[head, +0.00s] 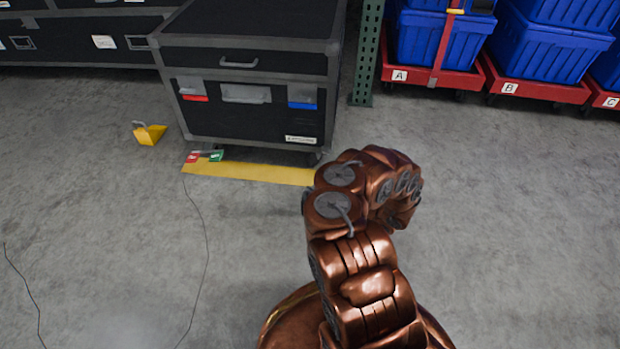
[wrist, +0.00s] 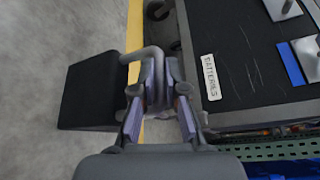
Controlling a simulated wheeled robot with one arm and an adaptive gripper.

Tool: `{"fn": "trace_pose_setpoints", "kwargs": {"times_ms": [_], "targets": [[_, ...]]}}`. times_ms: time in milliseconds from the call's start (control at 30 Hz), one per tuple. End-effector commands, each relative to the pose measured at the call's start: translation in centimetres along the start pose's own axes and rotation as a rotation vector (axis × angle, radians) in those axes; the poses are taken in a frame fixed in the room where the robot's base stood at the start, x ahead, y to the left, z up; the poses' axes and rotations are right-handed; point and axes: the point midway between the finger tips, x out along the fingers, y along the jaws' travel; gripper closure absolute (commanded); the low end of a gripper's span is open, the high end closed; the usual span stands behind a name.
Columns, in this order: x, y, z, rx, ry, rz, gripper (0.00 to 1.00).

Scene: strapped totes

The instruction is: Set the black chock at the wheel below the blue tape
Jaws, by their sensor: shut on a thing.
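My gripper (wrist: 158,88) is shut on the grey loop handle of the black chock (wrist: 88,92) in the wrist view. The chock's wedge extends left of the fingers, over or on the grey floor; its height is unclear. The blue tape (wrist: 290,63) is on a latch of the black case (wrist: 235,70), and shows in the head view on the right latch (head: 302,105). A dark caster wheel (wrist: 158,10) shows under the case edge, beyond the gripper. In the head view my arm hides the gripper and the chock.
A yellow floor strip (head: 250,172) runs along the case's front. A yellow chock (head: 150,134) stands left of the case, and red and green tags (head: 204,156) lie by its left corner. A green post (head: 366,60) and red dollies (head: 430,74) with blue totes are at right.

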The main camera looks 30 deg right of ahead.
Motion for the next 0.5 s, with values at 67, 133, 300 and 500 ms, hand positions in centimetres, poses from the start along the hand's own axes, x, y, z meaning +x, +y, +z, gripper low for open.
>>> {"fn": "trace_pose_setpoints", "kwargs": {"times_ms": [67,133,300,500], "targets": [[1.1,-0.2,-1.1,-0.005,-0.003,-0.003,1.00],[2.0,-0.7,-2.0,-0.006,-0.002,-0.004,1.00],[4.2,-1.5,-4.1,-0.005,-0.003,-0.005,1.00],[6.7,-2.5,-6.5,-0.007,-0.002,-0.002,1.00]]}}
